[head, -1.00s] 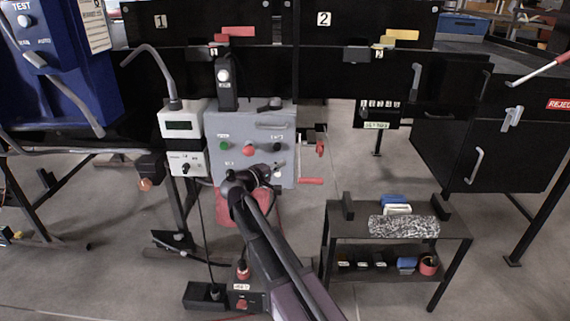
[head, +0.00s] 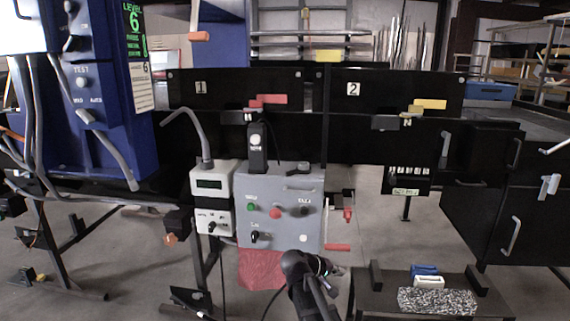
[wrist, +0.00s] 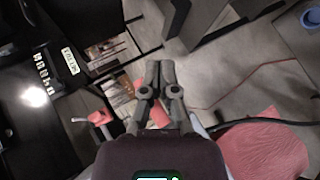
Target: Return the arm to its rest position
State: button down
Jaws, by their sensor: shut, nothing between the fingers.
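My gripper (wrist: 160,70) shows in the wrist view with its two grey fingers together and nothing between them. It points over the grey floor, near dark table legs and a red cloth-like piece (wrist: 268,145). In the head view my arm (head: 305,275) rises from the bottom edge, its end just below the grey control box (head: 292,212) and apart from it in the picture. The fingers are not clearly distinguishable in the head view.
A low black table (head: 375,302) with a speckled block (head: 437,301) stands right of my arm. A white meter unit (head: 211,181) is left of the box. The black conveyor housing (head: 395,95) spans behind. Open floor shows between box and table.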

jog(key=s+f+m+g+y, duration=0.25)
jog(key=s+f+y, duration=0.25)
jog(key=s, duration=0.5)
jog(key=s+f+m+g+y, duration=0.1)
jog(key=s+f+g+y, duration=0.25)
jog(key=s+y, duration=0.4)
notch_tip(320, 180, up, 25)
jog(key=s+h+p, duration=0.1)
jog(key=h+p, duration=0.1)
jog(key=p, duration=2.3)
jog(key=shift+f+t, duration=0.15)
jog(key=shift+t, duration=0.25)
jog(key=shift+s, duration=0.1)
